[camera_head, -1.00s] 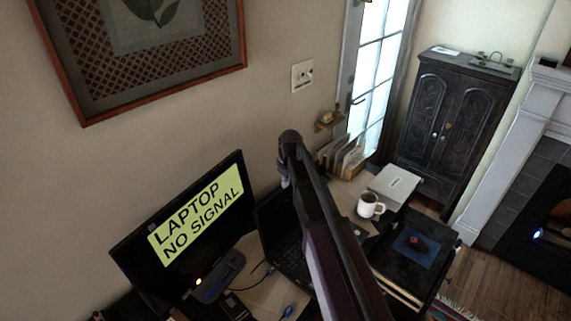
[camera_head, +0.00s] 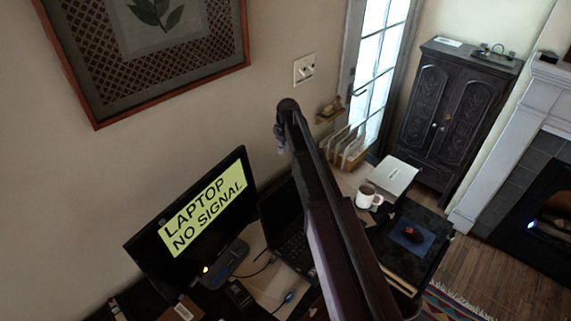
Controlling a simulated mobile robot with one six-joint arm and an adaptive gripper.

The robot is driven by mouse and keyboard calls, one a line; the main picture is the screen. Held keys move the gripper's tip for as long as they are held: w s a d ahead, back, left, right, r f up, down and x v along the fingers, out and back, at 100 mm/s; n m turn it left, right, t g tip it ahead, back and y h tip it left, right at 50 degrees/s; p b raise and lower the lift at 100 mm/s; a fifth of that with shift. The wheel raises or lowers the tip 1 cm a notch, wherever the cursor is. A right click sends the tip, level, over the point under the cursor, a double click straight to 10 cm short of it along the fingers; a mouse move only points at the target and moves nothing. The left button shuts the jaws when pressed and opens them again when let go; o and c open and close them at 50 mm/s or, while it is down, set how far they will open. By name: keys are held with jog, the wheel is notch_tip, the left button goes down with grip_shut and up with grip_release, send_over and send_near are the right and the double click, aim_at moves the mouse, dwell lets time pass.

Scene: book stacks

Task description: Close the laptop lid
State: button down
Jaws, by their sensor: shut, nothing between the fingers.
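The black laptop stands open on the desk, just right of the monitor. Its lid (camera_head: 279,207) is raised and its keyboard (camera_head: 294,244) shows in part. My dark arm crosses the picture from the bottom right up to a joint above the laptop and hides the laptop's right side. A small grey part hangs just below that joint, but I cannot make out fingers there. My gripper is not visible.
A monitor (camera_head: 196,222) reading "LAPTOP NO SIGNAL" stands left of the laptop. A white mug (camera_head: 366,199), a pale flat box (camera_head: 390,173), upright files (camera_head: 347,147) and a red mouse on a blue mat (camera_head: 413,247) are to the right. Cables lie in front.

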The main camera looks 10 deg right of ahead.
jog(key=shift+f, duration=0.15)
notch_tip(320, 180, down, 10)
jog(key=w+a+b, duration=0.1)
jog(key=b, duration=0.9)
jog(key=shift+s+d+r+p, duration=0.3)
jog(key=shift+s+d, duration=0.3)
jog(key=shift+s, duration=0.15)
jog(key=shift+s+d+r+p, duration=0.2)
jog(key=shift+s+d+r, duration=0.1)
jog(key=shift+s+d, duration=0.35)
jog(key=shift+s, duration=0.1)
